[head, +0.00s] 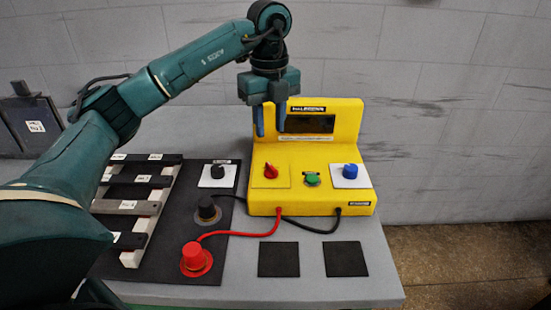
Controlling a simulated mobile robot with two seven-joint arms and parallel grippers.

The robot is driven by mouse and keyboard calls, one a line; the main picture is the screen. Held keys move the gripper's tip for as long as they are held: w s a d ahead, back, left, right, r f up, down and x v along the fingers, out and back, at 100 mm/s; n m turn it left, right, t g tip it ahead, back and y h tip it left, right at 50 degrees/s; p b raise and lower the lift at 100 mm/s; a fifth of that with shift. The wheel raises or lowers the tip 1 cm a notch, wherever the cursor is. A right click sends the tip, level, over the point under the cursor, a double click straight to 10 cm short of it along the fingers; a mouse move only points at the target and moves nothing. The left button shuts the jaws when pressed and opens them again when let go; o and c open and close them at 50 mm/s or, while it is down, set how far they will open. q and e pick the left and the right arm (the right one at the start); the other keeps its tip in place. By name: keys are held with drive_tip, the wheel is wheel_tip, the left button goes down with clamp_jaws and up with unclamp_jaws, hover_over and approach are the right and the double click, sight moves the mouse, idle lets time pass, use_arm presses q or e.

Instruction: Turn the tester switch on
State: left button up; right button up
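The yellow tester (312,202) stands on the grey table with a dark screen (306,124) on its upright back. Its sloped front carries a red knob (270,171) on a yellow plate, a green round button (312,179) in the middle and a blue knob (350,171) on a white plate. I cannot tell from labels which is the switch. My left gripper (270,133) points down, with its two blue fingers apart and nothing between them. It is above the red knob, in front of the upright back's left part, and not touching the knob. My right gripper is not in view.
Red (195,258) and black (208,209) plugs stand left of the tester, with cables running to its front. A black knob (217,172) on a white plate and a slatted rack (137,208) are farther left. Two dark square pads (279,259) lie in front.

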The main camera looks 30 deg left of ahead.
sight(271, 166)
use_arm(q)
wheel_tip(271, 166, down, 10)
drive_tip(key=shift+f, duration=0.1)
idle(0.4)
clamp_jaws()
